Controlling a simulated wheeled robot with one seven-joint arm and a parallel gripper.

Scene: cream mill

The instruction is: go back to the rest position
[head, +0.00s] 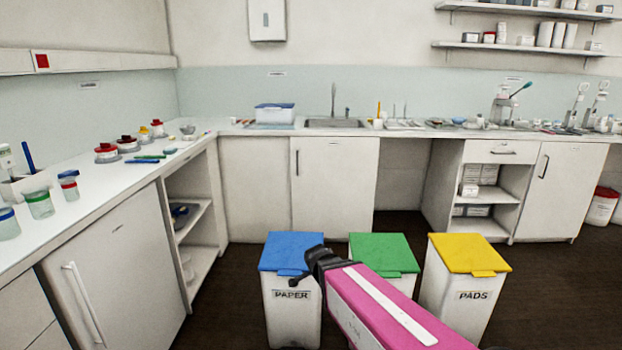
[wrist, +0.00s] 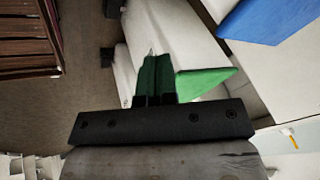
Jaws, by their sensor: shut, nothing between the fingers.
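My gripper (head: 322,262) shows in the head view as the dark end of my pink arm link. It is in front of the blue-lidded and green-lidded bins and overlaps both in the picture. In the wrist view my gripper's fingers (wrist: 156,78) are together, with nothing held between them. Its dark mounting bar crosses the lower part of that view. My arm reaches in from the lower right and hides part of the green-lidded bin.
A blue-lidded PAPER bin (head: 292,253), a green-lidded bin (head: 385,250) and a yellow-lidded PADS bin (head: 470,255) stand on the dark floor. A counter (head: 100,200) with jars runs along the left, and another with a sink (head: 333,123) along the back. A slatted brown object (wrist: 28,40) shows in the wrist view.

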